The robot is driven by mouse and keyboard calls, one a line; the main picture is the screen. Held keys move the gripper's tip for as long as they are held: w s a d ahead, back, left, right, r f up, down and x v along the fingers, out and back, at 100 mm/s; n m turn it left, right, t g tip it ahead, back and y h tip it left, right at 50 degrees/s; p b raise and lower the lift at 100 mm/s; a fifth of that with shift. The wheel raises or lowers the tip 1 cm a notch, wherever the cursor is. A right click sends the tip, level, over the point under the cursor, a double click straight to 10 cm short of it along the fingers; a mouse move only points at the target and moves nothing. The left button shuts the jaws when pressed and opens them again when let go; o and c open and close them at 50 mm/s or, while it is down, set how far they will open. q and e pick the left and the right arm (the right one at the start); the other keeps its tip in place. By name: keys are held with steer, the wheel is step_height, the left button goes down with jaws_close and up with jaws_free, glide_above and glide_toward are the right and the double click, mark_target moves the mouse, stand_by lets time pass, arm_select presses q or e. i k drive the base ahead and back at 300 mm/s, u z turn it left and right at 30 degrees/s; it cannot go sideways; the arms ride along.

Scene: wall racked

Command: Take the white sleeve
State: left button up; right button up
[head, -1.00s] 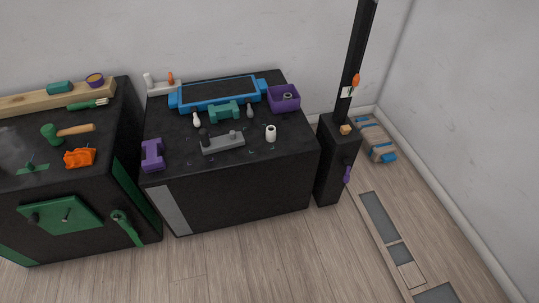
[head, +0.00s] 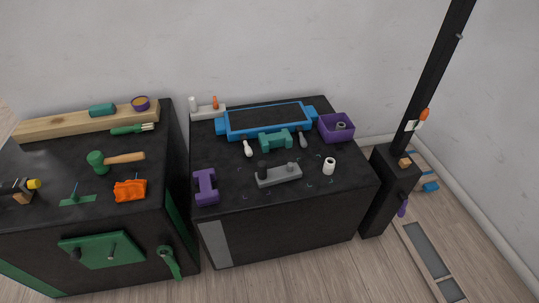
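A small white sleeve (head: 329,166) stands on the right part of the black bench top (head: 230,183), near its front edge. It is a short hollow cylinder with a dark opening at the top. It stands apart from the grey block with pegs (head: 279,176) to its left.
A purple box (head: 337,127) with a small ring-like part inside stands behind the sleeve. A blue-framed tray (head: 265,121), a teal block (head: 276,140) and a purple block (head: 205,187) share the bench. A black post (head: 432,80) rises at right. Floor in front is clear.

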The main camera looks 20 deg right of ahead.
mark_target(329, 164)
steer(key=u, duration=0.15)
steer(key=i, duration=1.45)
steer(key=z, duration=0.7)
